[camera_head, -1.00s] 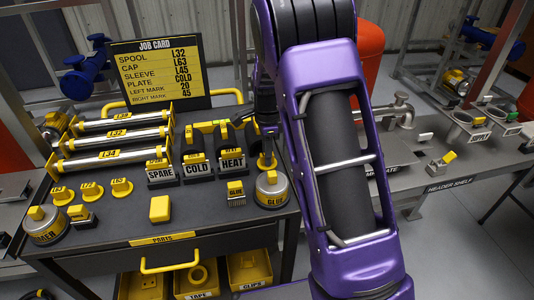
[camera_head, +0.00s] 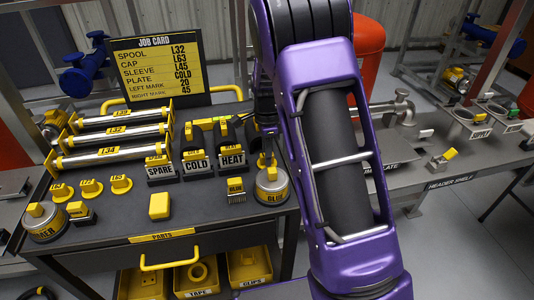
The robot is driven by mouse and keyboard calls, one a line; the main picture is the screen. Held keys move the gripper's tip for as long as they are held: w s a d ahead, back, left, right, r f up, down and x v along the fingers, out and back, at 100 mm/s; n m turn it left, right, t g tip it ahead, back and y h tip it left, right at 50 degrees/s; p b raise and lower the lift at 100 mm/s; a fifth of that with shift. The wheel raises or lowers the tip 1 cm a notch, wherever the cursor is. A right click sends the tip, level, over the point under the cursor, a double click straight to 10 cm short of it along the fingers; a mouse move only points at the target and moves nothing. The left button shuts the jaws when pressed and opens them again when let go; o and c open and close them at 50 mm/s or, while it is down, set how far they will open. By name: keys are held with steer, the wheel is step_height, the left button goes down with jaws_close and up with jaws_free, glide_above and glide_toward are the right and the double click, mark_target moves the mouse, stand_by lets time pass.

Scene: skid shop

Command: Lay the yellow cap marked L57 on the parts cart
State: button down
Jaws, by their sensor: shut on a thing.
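The parts cart (camera_head: 118,226) is a dark-topped cart with a yellow PARTS label on its front edge. My gripper (camera_head: 267,151) hangs over the right side of the cart, just behind the GLUE can, partly hidden by my purple arm. It is shut on a small yellow thing, seemingly the yellow cap (camera_head: 262,161); its mark cannot be read. Several other yellow caps stand in a row at the cart's left, among them a left one (camera_head: 60,192), a middle one (camera_head: 90,188) and a right one (camera_head: 121,184).
The GLUE can (camera_head: 271,187), a brush (camera_head: 236,191), a yellow block (camera_head: 159,206) and SPARE, COLD and HEAT plates (camera_head: 196,163) stand on the cart. Spools (camera_head: 107,153) lie behind the caps. Bare top shows around the yellow block. A header shelf (camera_head: 437,171) is at right.

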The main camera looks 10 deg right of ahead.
steer(key=shift+f, duration=0.1)
steer(key=c, duration=0.6)
jaws_free()
steer(key=shift+c, duration=0.2)
steer(key=shift+c, duration=0.8)
steer(key=shift+r+p, duration=3.1)
steer(key=shift+r, duration=0.9)
